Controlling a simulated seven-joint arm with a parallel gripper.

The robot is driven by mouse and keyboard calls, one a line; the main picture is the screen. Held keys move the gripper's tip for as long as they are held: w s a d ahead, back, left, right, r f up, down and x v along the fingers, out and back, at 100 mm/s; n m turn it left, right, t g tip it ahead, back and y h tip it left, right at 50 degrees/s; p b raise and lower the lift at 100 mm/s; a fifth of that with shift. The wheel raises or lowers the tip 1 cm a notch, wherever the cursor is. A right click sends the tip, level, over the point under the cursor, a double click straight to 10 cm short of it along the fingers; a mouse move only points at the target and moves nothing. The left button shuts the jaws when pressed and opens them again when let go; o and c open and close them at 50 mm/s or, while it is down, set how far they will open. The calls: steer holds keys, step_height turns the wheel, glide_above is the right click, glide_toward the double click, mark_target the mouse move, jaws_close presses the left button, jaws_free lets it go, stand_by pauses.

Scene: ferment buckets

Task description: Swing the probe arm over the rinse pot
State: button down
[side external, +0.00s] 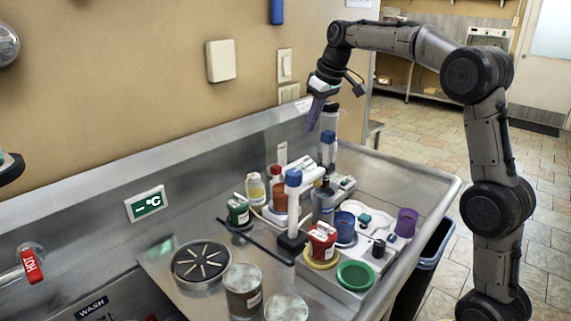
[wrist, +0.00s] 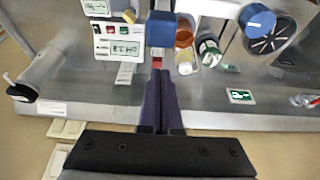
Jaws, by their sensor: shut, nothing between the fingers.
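My gripper (side external: 311,118) is high near the wall at the back, pointing down, its purple fingers shut with nothing between them. The fingers (wrist: 161,98) also show in the wrist view. A white post with a blue cap (side external: 293,178) stands on a black base, and a thin black bar (side external: 254,240) runs low from there toward the back left; this looks like the probe arm. A second blue-capped post (side external: 328,150) stands just below my gripper, apart from it. I cannot tell which vessel is the rinse pot; a grey pot (side external: 323,206) and a blue pot (side external: 345,224) stand on the right.
A round black slotted drain (side external: 201,262) lies left of the bar. Lidded jars (side external: 243,292) stand in front. A red-lidded jar (side external: 322,238), a green ring (side external: 355,276) and a purple cup (side external: 406,222) crowd the right side. The wall is close behind my gripper.

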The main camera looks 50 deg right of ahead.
steer(key=shift+r, duration=2.25)
steer(key=shift+s, duration=0.1)
